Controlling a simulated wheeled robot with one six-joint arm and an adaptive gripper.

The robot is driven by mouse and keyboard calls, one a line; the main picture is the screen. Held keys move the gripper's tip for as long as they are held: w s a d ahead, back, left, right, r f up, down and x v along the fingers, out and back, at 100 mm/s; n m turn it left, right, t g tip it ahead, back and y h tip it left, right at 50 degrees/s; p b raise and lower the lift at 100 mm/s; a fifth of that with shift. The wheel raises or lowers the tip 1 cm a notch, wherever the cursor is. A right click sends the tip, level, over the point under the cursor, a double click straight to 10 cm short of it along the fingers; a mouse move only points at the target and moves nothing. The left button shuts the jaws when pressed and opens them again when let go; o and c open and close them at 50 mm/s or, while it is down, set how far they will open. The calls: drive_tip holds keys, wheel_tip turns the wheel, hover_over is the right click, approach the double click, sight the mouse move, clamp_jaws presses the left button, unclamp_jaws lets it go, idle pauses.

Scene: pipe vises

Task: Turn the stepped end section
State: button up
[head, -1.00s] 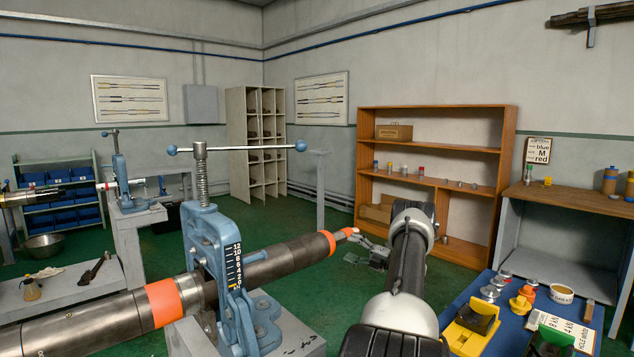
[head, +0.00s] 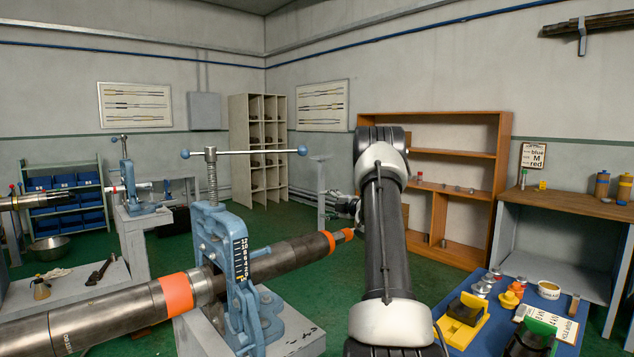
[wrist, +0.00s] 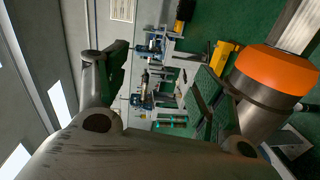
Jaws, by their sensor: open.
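A long dark pipe (head: 285,257) runs through a blue vise (head: 226,262) in the head view. Its stepped end section (head: 342,236), with an orange band and a narrower tip, points right and away. My gripper (head: 345,206) is just above and beyond this tip, partly hidden behind my arm. In the wrist view, the fingers of my gripper (wrist: 168,78) are spread apart, with nothing visible clamped between them. An orange-banded metal piece (wrist: 275,72) shows close up at the right, beside the right finger; it looks like the pipe's end. Whether it touches the finger cannot be told.
A blue-topped table (head: 462,300) at the lower right holds yellow and green blocks, small metal parts and a cup. A wooden shelf (head: 440,112) stands behind. Another vise (head: 128,178) stands at the back left. Green floor is clear in the middle.

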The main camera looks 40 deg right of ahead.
drive_tip(key=s+a+r+m+g+h, duration=0.2)
drive_tip(key=a+r+m+h, duration=0.2)
drive_tip(key=a+r, duration=0.3)
drive_tip(key=shift+r+m, duration=0.7)
drive_tip(key=shift+r, duration=1.15)
